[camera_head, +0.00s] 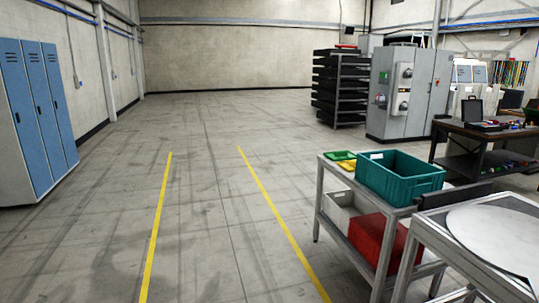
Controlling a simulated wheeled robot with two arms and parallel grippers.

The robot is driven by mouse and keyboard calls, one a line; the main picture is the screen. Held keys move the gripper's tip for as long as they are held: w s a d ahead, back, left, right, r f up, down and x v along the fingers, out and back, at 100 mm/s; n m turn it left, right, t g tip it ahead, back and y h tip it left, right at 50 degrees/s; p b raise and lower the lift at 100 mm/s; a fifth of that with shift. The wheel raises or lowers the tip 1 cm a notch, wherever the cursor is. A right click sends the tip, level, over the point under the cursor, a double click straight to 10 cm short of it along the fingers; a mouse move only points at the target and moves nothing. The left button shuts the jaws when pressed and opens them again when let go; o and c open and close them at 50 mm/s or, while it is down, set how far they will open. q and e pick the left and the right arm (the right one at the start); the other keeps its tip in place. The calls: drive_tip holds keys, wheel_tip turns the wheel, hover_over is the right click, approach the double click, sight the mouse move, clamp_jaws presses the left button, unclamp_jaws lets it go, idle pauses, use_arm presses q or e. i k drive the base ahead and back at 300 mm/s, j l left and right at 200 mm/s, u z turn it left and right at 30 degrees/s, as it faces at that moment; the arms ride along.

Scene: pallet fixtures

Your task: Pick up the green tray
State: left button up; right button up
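A small, shallow green tray (337,156) lies on the top shelf of a grey metal cart (321,182), near its far left corner. A small yellow tray (347,165) lies right beside it, on the near side. A larger teal-green crate (405,187) stands on the same shelf to their right, with a white label inside. Neither of my grippers is in view.
A white bin (340,211) and a red crate (375,240) sit on the cart's lower shelf. Another metal table with a round pale plate (500,237) stands at the near right. The floor (205,230) left of the cart is clear, with yellow lines.

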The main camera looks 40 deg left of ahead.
sight(336, 156)
drive_tip(key=u, duration=0.7)
drive_tip(key=i, duration=0.5)
drive_tip(key=i+l+u, duration=0.15)
drive_tip(key=i, duration=0.85)
drive_tip(key=i+l+u, duration=0.15)
drive_tip(key=i, duration=0.4)
drive_tip(key=i+l, duration=0.15)
drive_tip(key=i, duration=0.35)
drive_tip(key=j+u, duration=0.05)
